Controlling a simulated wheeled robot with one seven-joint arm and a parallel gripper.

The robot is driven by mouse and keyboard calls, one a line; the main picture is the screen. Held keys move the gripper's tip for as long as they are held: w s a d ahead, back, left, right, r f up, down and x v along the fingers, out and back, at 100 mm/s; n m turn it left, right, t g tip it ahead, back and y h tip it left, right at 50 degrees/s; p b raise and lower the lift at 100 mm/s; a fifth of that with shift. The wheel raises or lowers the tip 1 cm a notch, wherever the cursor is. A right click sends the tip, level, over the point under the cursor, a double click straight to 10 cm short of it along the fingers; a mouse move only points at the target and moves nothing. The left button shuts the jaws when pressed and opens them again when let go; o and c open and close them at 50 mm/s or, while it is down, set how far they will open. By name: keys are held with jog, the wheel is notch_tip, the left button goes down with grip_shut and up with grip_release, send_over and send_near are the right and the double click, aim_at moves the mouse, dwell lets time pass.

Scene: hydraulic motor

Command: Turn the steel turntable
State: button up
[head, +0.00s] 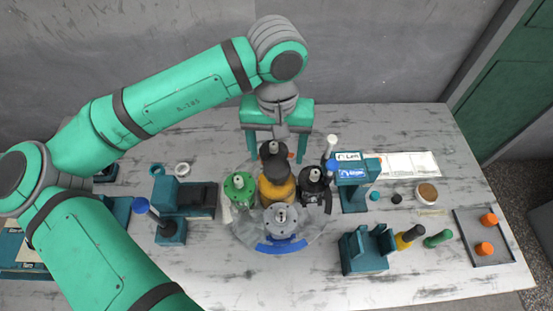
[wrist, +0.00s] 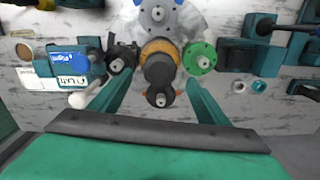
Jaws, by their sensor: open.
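The steel turntable (head: 249,241) is a pale, see-through-looking disc in the middle of the table. Around a tall centre column of yellow (head: 277,191) and dark grey it bears a green flanged part (head: 239,187), a black part (head: 314,186) and a grey flanged part (head: 281,218), with a blue curved piece (head: 281,246) at its front rim. My gripper (head: 279,150) points down at the back of the turntable, open, one finger to each side. In the wrist view my gripper (wrist: 155,95) has its fingers apart beside the column (wrist: 160,70); contact cannot be told.
A teal fixture with a dark block (head: 190,197) stands left of the turntable. A labelled teal stand (head: 353,193) and a teal holder (head: 366,250) stand right. A grey tray (head: 485,260) with orange knobs lies far right. The front table strip is mostly clear.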

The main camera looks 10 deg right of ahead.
aim_at(277, 167)
notch_tip(277, 167, down, 4)
jog(key=shift+s+d+r, duration=0.1)
jog(key=shift+d, duration=0.05)
jog(key=shift+a+f, duration=0.25)
jog(key=shift+f, duration=0.3)
jog(key=shift+d, duration=0.1)
jog(key=c, duration=1.5)
jog(key=shift+m, duration=0.3)
jog(key=shift+d, duration=0.1)
jog(key=shift+c, duration=0.2)
jog(key=o, duration=1.5)
jog(key=shift+o, duration=0.2)
